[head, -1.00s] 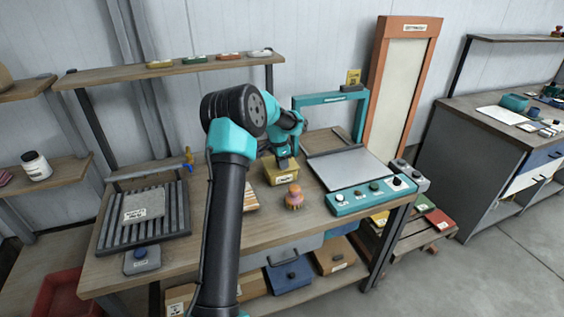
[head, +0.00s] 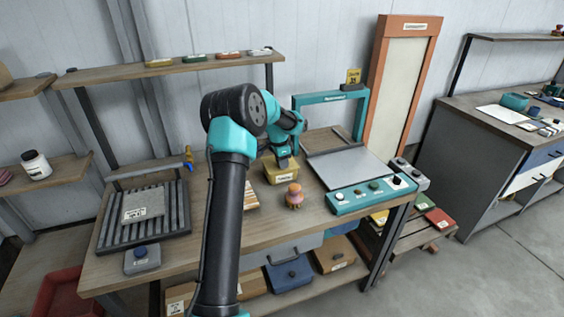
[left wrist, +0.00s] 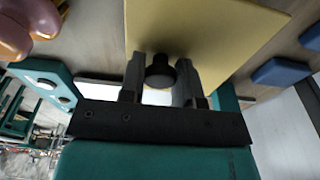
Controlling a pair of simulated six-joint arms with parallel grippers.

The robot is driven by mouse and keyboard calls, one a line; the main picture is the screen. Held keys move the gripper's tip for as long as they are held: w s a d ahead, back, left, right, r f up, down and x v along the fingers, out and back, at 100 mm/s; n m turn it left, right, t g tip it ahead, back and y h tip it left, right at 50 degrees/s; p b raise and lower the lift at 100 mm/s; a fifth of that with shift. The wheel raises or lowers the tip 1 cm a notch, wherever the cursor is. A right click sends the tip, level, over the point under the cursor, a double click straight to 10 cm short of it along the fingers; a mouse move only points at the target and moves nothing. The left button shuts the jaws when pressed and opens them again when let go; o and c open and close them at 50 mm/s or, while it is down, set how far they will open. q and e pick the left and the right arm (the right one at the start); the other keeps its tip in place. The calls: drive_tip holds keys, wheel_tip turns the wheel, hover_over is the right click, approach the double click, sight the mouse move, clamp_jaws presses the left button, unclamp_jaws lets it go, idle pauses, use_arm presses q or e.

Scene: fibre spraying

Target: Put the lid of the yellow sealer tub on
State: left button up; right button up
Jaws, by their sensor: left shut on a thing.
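The yellow sealer tub (head: 284,176), with a white label on its front, stands on the workbench in the head view. My left gripper (head: 284,161) is directly above it, pointing down. In the left wrist view my left gripper (left wrist: 160,82) is shut on the dark round knob (left wrist: 160,70) of the yellow lid (left wrist: 212,32). The lid is at the tub's top; whether it is seated or slightly raised I cannot tell. The tub's body is hidden beneath the lid in the wrist view. My right gripper is not in view.
An orange and pink knobbed object (head: 294,196) stands just in front of the tub. A teal control box (head: 371,194) and a grey-plated press (head: 350,168) are to the right. A grey ribbed rack (head: 112,232) is at left. Some bench front is clear.

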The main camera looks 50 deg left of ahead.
use_arm(q)
drive_tip(key=o, duration=1.1)
drive_tip(key=shift+c, duration=0.2)
wheel_tip(320, 180, up, 17)
drive_tip(key=s, duration=0.2)
drive_tip(key=shift+a+r, duration=0.15)
drive_tip(key=shift+a, duration=0.2)
